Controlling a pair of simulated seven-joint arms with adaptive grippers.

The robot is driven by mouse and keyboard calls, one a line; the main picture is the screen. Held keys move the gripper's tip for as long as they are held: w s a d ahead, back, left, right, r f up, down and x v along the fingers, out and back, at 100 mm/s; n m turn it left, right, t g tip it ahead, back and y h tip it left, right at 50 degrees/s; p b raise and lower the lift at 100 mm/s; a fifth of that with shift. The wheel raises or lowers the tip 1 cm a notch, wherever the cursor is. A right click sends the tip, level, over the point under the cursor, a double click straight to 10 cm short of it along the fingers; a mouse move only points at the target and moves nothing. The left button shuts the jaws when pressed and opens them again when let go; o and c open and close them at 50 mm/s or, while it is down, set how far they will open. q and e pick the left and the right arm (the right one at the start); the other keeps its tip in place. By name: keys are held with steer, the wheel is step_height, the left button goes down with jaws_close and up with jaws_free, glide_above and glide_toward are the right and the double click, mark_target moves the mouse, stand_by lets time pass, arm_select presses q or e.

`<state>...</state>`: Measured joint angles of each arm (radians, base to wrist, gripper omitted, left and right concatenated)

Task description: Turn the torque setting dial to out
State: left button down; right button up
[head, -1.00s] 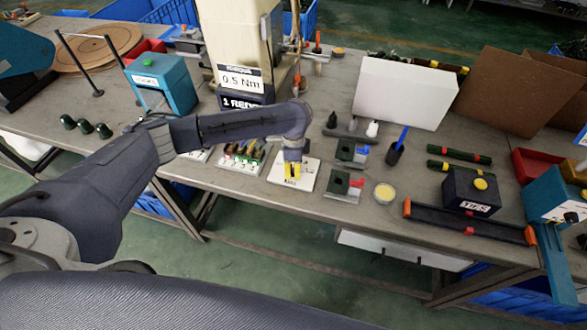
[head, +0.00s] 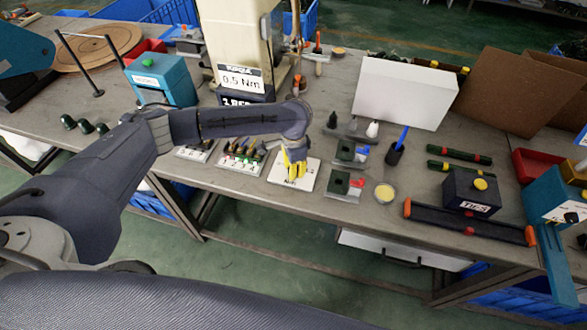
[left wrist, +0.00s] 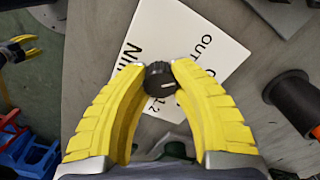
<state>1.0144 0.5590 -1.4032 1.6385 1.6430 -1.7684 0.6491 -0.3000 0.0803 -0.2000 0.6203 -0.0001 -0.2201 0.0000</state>
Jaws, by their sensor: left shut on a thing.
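The torque setting dial is a dark ribbed knob (left wrist: 160,82) on a white plate (left wrist: 165,35), seen in the left wrist view. A pale mark shows on the knob's top. The plate carries "OUT" at its upper right and partly covered lettering on the left and below. In the head view the plate (head: 277,176) lies near the table's front edge. My left gripper (left wrist: 159,72) has its yellow fingers shut on the knob, one on each side; in the head view its fingers (head: 295,172) hide the knob. A small yellow-fingered gripper, apparently my right, shows at the left wrist view's edge (left wrist: 20,46).
A display (head: 241,78) reads 0.5 Nm behind my left arm. A plate with several switches (head: 238,157) stands left of the dial plate, and small fixtures (head: 347,184) stand right of it. A white box (head: 405,92) is farther back.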

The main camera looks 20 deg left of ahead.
arm_select(q)
steer(key=shift+w+d+r+n, duration=0.1)
steer(key=shift+n, duration=2)
steer(key=c, duration=1)
jaws_free()
steer(key=shift+o, duration=0.2)
step_height(320, 180, up, 12)
